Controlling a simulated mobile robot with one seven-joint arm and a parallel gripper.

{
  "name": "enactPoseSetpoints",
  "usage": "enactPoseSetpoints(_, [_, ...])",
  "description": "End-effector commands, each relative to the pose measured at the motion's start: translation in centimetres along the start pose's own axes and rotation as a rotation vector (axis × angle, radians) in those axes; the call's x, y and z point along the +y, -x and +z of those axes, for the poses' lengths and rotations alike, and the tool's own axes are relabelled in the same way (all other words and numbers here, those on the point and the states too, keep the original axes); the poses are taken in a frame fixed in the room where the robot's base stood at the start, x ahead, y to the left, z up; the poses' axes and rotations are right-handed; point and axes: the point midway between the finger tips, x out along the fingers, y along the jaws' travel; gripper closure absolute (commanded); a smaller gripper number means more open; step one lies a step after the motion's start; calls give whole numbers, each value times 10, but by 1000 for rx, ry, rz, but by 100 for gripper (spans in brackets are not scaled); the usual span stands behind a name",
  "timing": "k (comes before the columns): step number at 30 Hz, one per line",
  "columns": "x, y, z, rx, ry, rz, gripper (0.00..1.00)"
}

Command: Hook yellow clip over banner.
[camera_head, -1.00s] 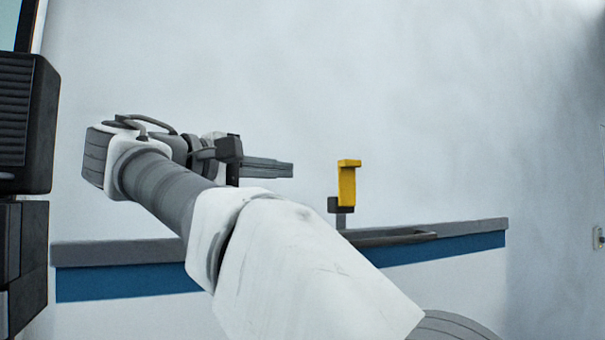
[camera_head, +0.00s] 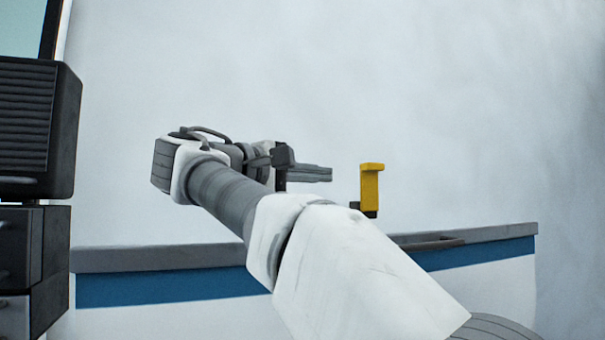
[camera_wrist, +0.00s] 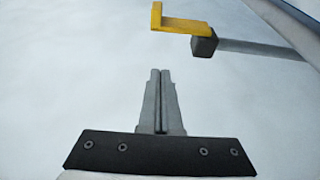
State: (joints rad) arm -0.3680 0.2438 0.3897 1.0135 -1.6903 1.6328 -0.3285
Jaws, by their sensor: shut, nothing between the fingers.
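The yellow clip (camera_head: 370,187) stands upright to the right of my gripper in the head view, on a dark block (camera_head: 369,212) above the counter. In the wrist view the yellow clip (camera_wrist: 180,22) is ahead of the fingertips, with its dark block (camera_wrist: 204,45) on a grey rod (camera_wrist: 262,49). My gripper (camera_head: 330,173) points right toward the clip, with a gap between them. In the wrist view my gripper (camera_wrist: 160,72) is shut, its two fingers together and empty. I cannot make out the banner in either view.
A grey-topped counter with a blue band (camera_head: 170,287) runs below my arm, with a dark tray-like piece (camera_head: 430,243) on it. Black cabinets (camera_head: 35,135) stand at the left. Open space lies above the counter before the pale wall.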

Motion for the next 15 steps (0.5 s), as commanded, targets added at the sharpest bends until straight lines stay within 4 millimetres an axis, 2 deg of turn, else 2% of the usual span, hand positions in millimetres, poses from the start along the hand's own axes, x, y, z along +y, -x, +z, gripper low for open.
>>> enactPoseSetpoints(1, [0,-12,1,-5,0,-1,100])
enactPoseSetpoints(8, [0,-60,1,-4,0,-1,100])
enactPoseSetpoints(9, [0,-53,9,0,-2,1,100])
enactPoseSetpoints(15, [0,-44,30,0,-2,0,100])
